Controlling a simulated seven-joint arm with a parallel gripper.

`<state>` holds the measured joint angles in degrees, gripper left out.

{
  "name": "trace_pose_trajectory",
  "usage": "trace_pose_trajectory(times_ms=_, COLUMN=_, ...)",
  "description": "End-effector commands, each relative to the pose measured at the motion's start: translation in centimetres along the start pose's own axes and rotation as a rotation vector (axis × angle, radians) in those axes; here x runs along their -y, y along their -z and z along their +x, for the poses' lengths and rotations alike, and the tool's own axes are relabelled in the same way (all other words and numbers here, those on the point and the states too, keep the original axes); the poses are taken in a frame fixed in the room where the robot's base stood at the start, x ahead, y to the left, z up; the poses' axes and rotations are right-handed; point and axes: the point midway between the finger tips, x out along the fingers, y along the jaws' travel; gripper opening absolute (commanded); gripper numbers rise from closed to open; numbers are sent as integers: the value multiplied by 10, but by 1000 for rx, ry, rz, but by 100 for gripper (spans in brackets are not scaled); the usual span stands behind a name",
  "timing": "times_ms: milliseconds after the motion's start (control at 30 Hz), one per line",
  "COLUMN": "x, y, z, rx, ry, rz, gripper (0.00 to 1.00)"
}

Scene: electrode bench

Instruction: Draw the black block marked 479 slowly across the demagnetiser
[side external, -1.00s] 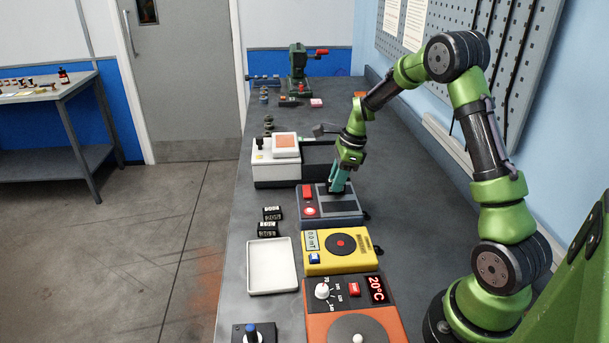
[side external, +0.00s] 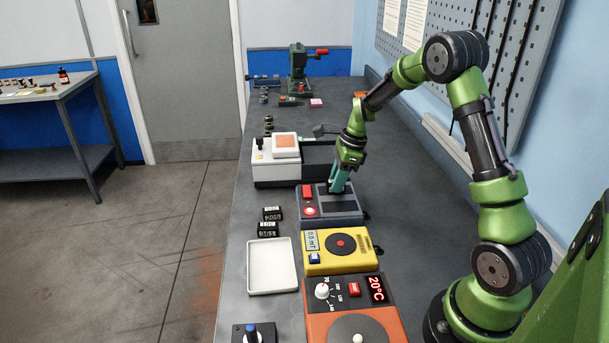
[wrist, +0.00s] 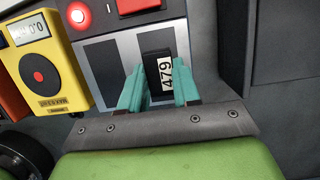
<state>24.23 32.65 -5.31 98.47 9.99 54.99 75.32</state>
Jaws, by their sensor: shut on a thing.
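The black block marked 479 (wrist: 159,66) sits between the two teal fingers of my gripper (wrist: 158,88) in the wrist view, its white label facing the camera. My gripper (side external: 338,188) is shut on it, low over the grey demagnetiser (side external: 347,218) in the side view. The demagnetiser also shows in the wrist view (wrist: 122,33), with a red switch, a round red light and dark plates on top. The block is over or on the plate farther from the yellow meter; I cannot tell whether it touches. In the side view the fingers hide the block.
A yellow meter (side external: 322,263) stands next to the demagnetiser, with an orange hotplate (side external: 321,308) nearer the camera. A white tray (side external: 251,278) and two black blocks (side external: 268,229) lie to the left. A white machine (side external: 271,172) stands just behind. The bench's right side is mostly clear.

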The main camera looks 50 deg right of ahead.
Motion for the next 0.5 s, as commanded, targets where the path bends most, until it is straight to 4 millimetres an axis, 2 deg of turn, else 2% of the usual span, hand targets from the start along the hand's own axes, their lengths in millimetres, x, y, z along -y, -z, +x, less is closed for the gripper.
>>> trace_pose_trajectory(times_ms=500, x=-23, y=-1, z=-1, rx=1, ry=1, rz=0, gripper=0)
